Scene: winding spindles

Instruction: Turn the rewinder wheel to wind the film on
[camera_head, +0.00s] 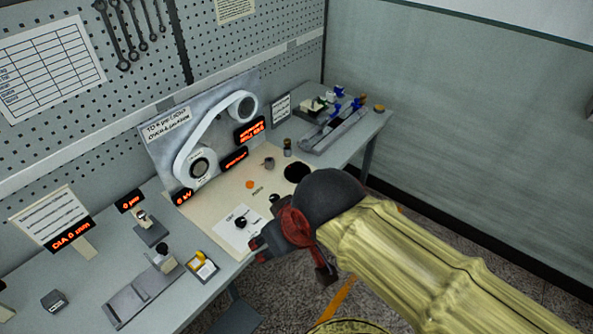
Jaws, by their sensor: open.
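Two round white wheels stand on a grey upright panel (160,150) at the back of the bench. The lower wheel (198,166) has a dark ringed hub, and the upper wheel (243,106) is smaller. A pale band (205,125) runs between them. I cannot tell which one is the rewinder wheel. My gripper (290,258), dark with red parts, is open over the bench's front edge, below and right of both wheels and apart from them. My arm hides part of the bench edge.
A black knob (241,222) stands on a white plate left of my gripper. Slide fixtures stand at left (145,291) and right (345,125). Open floor lies in front.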

